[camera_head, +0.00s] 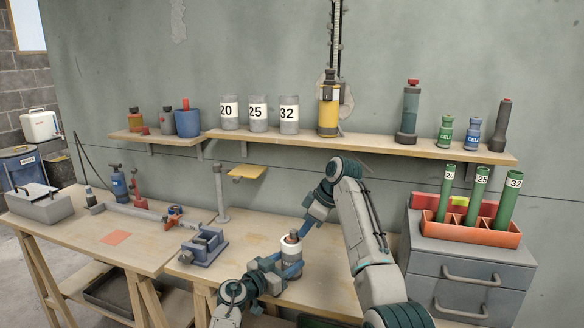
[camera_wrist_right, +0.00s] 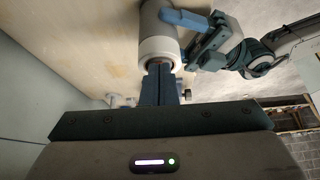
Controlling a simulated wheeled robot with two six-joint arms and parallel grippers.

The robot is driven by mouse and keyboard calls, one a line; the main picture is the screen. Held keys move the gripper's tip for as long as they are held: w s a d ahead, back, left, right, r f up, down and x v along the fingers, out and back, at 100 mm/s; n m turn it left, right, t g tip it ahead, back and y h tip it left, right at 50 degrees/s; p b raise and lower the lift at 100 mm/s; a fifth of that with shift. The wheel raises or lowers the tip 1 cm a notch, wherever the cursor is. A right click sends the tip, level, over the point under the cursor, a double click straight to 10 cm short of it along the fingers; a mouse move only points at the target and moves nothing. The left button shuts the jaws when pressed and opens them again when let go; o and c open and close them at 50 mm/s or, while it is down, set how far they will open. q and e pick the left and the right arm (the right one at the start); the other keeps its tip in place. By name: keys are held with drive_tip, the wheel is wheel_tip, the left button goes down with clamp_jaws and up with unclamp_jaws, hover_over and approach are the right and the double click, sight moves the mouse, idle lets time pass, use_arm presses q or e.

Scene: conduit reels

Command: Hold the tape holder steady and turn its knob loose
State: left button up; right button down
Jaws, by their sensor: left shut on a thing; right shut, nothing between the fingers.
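The tape holder (camera_head: 291,247) is a short white and grey cylinder near the front of the bench. Its dark reddish-brown knob (camera_head: 292,237) is on top. My left gripper (camera_head: 284,268) is shut on the holder's side, low down; its blue fingers also show in the right wrist view (camera_wrist_right: 192,22), where the holder's pale body (camera_wrist_right: 158,30) is at top centre. My right gripper (camera_head: 299,236) is shut and empty, its fingertips close at the knob; in the right wrist view its fingers (camera_wrist_right: 158,78) cover most of the knob. Whether they touch it cannot be told.
A grey-blue vise (camera_head: 204,246) stands left of the holder, with a metal post (camera_head: 220,190) behind. An orange rack (camera_head: 470,232) of green tubes sits on the grey drawer cabinet (camera_head: 465,265) at right. A shelf (camera_head: 370,146) of containers runs along the wall.

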drive_tip(key=shift+w, duration=0.2)
drive_tip(key=shift+d, duration=0.1)
wheel_tip(320, 180, up, 6)
drive_tip(key=shift+s+d, duration=0.15)
drive_tip(key=shift+d, duration=0.15)
idle(0.6)
use_arm(q)
drive_tip(key=o, duration=1.2)
drive_tip(key=shift+s+a, duration=0.1)
